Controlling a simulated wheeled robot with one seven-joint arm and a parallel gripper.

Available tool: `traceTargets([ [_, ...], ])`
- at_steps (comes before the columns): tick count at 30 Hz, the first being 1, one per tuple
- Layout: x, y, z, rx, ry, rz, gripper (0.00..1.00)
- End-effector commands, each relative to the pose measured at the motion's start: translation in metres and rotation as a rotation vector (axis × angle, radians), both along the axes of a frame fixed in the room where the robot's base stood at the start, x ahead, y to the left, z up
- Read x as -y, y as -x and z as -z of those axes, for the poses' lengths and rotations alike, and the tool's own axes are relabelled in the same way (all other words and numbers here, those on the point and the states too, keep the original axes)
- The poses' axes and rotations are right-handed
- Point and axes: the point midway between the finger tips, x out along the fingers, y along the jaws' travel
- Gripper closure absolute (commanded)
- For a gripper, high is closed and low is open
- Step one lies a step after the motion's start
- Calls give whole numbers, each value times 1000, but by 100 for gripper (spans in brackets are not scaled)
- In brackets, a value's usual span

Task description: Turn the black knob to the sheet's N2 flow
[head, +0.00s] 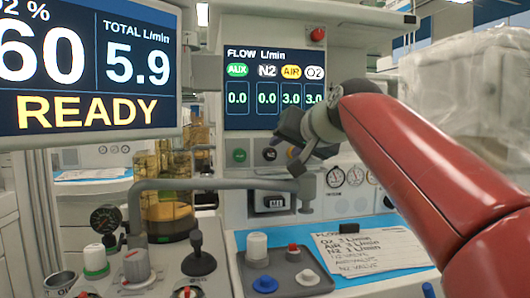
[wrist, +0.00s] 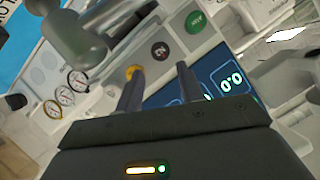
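The black N2 knob (head: 270,155) is on the white panel below the flow screen (head: 280,88), between a green knob (head: 239,156) and a yellow knob (head: 293,152). The screen reads AUX 0.0, N2 0.0, AIR 3.0, O2 3.0. In the wrist view the black knob (wrist: 160,50) lies beyond my fingertips, apart from them. My gripper (wrist: 158,75) is open with nothing between its fingers. In the head view my gripper (head: 300,163) is just right of the black knob and partly covers the yellow one. The handwritten sheet (head: 375,248) lists flows; its N2 line is too small to read surely.
A grey pipe (head: 215,184) runs across below the knobs. A large monitor (head: 90,65) stands at left. Several gauges (head: 355,176) line the panel at right. A grey tray (head: 285,275) with small knobs sits below, left of the sheet.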

Motion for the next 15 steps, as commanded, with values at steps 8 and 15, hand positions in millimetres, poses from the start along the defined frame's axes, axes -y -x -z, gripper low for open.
traceTargets([
  [8, -12, -22, 9, -2, 0, -1, 62],
  [15, -27, -53, 20, 2, 0, -1, 62],
])
